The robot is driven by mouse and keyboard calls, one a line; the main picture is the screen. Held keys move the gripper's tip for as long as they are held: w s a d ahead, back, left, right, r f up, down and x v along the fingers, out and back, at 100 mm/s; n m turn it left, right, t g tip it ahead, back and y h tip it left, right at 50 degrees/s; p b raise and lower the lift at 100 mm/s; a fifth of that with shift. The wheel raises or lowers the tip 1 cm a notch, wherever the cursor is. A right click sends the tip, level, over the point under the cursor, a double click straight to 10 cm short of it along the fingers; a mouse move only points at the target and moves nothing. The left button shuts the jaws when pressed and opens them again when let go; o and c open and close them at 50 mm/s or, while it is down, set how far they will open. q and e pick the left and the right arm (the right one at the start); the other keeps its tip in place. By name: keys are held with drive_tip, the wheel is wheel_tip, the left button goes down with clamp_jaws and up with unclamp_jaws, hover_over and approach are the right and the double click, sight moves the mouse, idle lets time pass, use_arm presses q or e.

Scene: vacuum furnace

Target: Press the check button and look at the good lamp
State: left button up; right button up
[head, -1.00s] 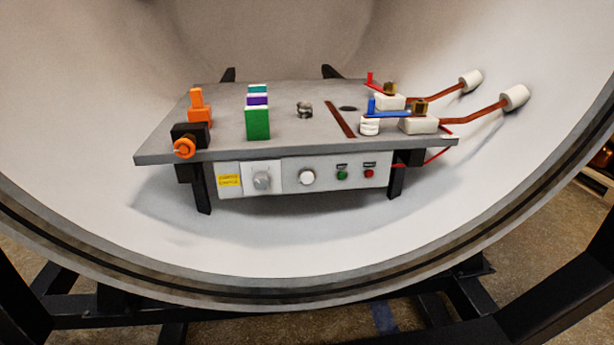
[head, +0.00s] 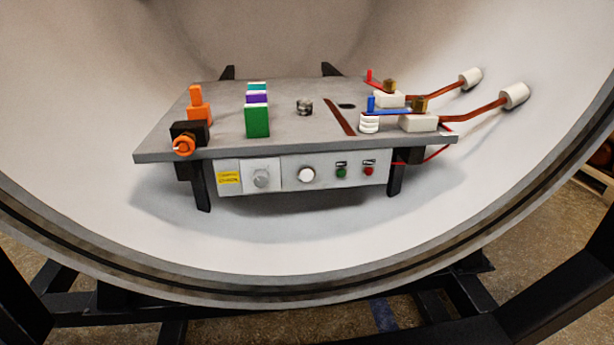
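A white panel (head: 325,179) hangs under the front edge of the grey table inside the furnace chamber. A round white button (head: 306,174) sits near its middle. To its right are a small green lamp (head: 341,172) and a small red lamp (head: 368,171), each with a dark label above it that is too small to read. I cannot tell whether either lamp is lit. A grey knob (head: 261,178) and a yellow label (head: 228,178) are on the left of the panel. Neither of my grippers shows in the head view.
The grey table (head: 220,110) carries orange and black parts (head: 190,135), coloured blocks (head: 257,120), a small metallic part (head: 304,107) and white blocks with copper rods (head: 480,110). The chamber's round rim (head: 300,290) curves in front. The space before the panel is clear.

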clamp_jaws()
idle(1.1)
